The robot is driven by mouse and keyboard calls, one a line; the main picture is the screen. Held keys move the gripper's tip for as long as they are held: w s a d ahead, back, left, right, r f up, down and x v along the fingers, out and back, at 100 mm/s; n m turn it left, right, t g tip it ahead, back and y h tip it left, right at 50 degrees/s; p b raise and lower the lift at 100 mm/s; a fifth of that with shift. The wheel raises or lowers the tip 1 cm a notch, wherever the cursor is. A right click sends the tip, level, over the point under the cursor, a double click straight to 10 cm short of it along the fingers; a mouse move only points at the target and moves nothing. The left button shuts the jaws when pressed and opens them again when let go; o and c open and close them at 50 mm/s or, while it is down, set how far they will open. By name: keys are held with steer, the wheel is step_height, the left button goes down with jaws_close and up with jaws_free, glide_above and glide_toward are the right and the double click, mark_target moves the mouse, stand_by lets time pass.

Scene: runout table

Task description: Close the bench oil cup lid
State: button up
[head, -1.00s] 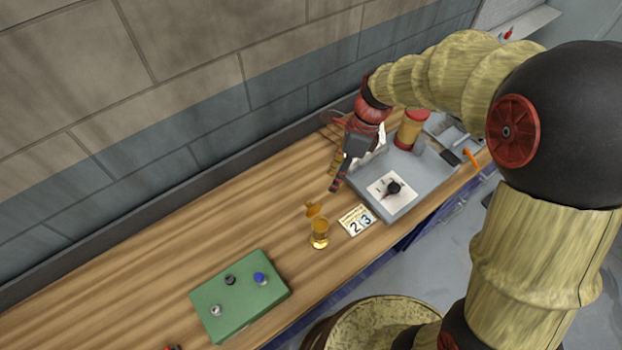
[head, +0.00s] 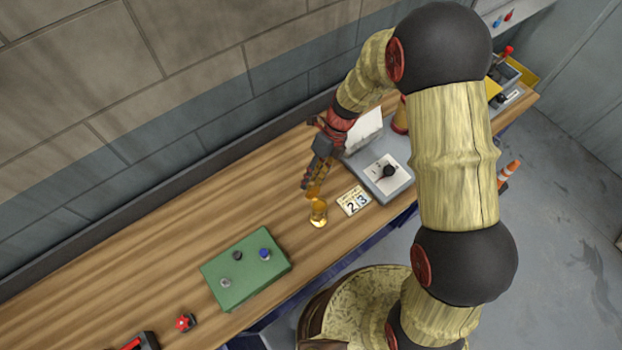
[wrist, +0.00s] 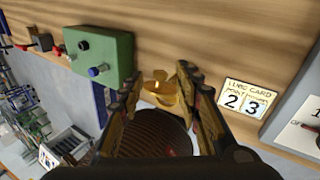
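The brass oil cup (head: 318,216) stands on the wooden bench near its front edge. Its lid (head: 314,193) is raised at the cup's back side. In the wrist view the golden cup (wrist: 160,94) shows between and beyond my fingertips, partly hidden by them. My gripper (head: 307,184) is just behind the cup, close to the raised lid; whether it touches the lid cannot be told. In the wrist view my gripper's fingers (wrist: 158,82) are spread apart with nothing held between them.
A lube card (head: 353,201) reading 2 and 3 lies right of the cup. A grey unit with a black knob (head: 389,171) stands beyond it. A green box (head: 240,280) with several knobs is left of the cup. Bare bench (head: 170,235) lies behind the box.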

steer(key=shift+s+a+f, duration=0.2)
steer(key=shift+f, duration=0.25)
jaws_close()
stand_by(0.3)
